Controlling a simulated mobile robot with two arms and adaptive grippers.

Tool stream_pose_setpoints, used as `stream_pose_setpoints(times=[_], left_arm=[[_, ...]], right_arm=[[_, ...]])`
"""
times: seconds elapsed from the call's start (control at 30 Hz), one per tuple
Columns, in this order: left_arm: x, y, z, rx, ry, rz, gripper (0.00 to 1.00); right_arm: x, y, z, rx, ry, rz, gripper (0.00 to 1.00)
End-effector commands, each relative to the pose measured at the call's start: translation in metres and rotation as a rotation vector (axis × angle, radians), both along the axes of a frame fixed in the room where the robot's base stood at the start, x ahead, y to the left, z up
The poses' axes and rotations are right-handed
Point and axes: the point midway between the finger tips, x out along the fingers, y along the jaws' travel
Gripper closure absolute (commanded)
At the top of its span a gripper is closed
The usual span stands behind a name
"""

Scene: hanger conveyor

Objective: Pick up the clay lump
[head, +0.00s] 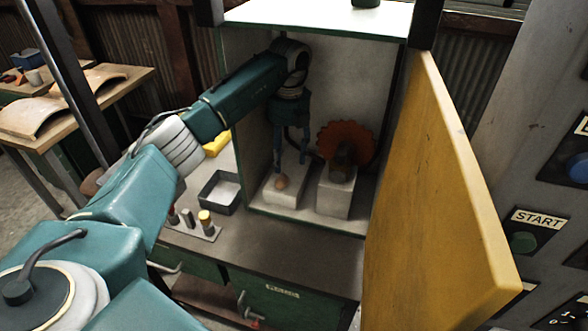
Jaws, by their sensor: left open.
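A small brownish-orange lump (282,182), which looks like the clay lump, sits on a pale block (285,197) inside the open cabinet. My left arm reaches into the cabinet from the left. My left gripper (293,157) points down, open, with its fingertips a little above the lump in the picture. The gap between fingers and lump is hard to judge. Nothing shows between the fingers. My right gripper is not in view.
A rust-coloured toothed wheel (347,143) stands on a second pale block (338,198) just right of the gripper. The yellow cabinet door (425,200) stands open at the right. A dark open tray (219,192) and small capped cylinders (205,217) are left of the cabinet.

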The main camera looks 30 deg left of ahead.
Motion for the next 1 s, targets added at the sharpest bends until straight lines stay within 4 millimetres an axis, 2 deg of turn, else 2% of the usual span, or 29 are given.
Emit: stream_pose_setpoints(times=[0.13, 0.3, 0.43, 0.6, 0.73, 0.83, 0.87, 1.0], left_arm=[[-0.002, 0.001, -0.014, 0.000, 0.004, 0.000, 0.45], [-0.004, 0.003, -0.033, 0.000, 0.004, 0.000, 0.45], [-0.006, 0.005, -0.052, -0.001, 0.004, 0.001, 0.45], [-0.006, 0.005, -0.071, -0.002, 0.003, -0.001, 0.45], [-0.006, 0.006, -0.073, 0.000, 0.000, 0.000, 0.45], [-0.006, 0.006, -0.073, 0.000, 0.000, 0.000, 0.45], [-0.006, 0.006, -0.073, -0.001, 0.001, 0.000, 0.47], [-0.006, 0.006, -0.073, -0.001, 0.001, 0.000, 0.75]], right_arm=[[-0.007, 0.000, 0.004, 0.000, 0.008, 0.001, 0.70], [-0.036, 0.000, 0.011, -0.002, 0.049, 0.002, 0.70], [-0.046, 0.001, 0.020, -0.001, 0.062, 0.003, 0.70], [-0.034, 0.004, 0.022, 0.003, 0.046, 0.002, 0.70], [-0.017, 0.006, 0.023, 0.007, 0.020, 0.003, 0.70], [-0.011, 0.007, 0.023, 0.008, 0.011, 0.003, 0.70], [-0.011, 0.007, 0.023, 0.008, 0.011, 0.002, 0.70], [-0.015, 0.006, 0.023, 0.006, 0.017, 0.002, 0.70]])
